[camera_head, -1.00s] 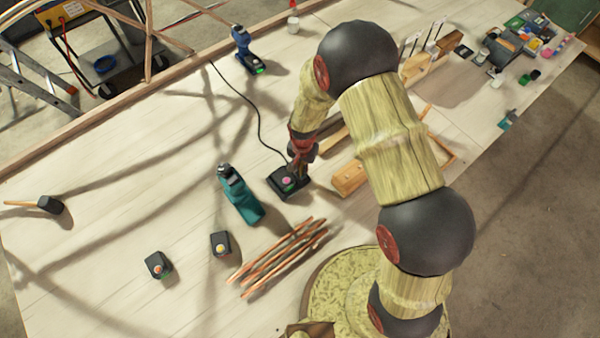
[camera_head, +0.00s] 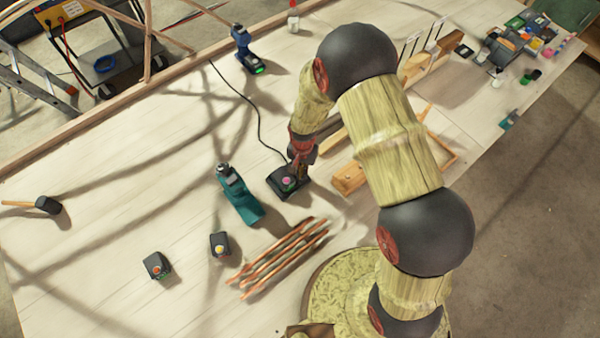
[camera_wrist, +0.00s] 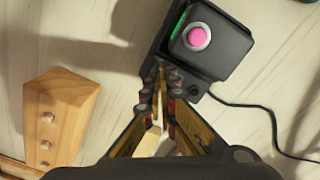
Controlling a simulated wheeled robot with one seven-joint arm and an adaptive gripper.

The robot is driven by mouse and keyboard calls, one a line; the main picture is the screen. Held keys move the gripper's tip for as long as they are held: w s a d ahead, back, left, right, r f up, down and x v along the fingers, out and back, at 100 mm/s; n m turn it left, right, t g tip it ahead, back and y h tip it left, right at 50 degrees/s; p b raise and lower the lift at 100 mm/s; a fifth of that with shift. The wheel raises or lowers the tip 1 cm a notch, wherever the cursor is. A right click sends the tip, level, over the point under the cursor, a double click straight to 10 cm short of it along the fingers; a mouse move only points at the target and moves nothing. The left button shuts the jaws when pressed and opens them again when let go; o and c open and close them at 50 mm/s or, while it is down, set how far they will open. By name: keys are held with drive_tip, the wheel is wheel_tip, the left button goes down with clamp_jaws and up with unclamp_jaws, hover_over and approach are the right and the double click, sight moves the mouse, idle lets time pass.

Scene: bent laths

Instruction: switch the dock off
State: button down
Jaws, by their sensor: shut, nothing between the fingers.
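I cannot tell whether the tips touch the dock. In the head view my gripper (camera_head: 301,168) partly covers the dock.
Two small black boxes (camera_head: 157,266) with coloured buttons and a bundle of copper-coloured rods (camera_head: 283,258) lie nearer. A wooden block with pegs (camera_wrist: 62,115) is close to my gripper. The table's left part is mostly clear.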

drive_tip(key=shift+f, duration=0.25)
drive_tip(key=shift+r, duration=0.15)
drive_tip(key=shift+r+p, duration=1.8)
drive_tip(key=shift+r, duration=1.65)
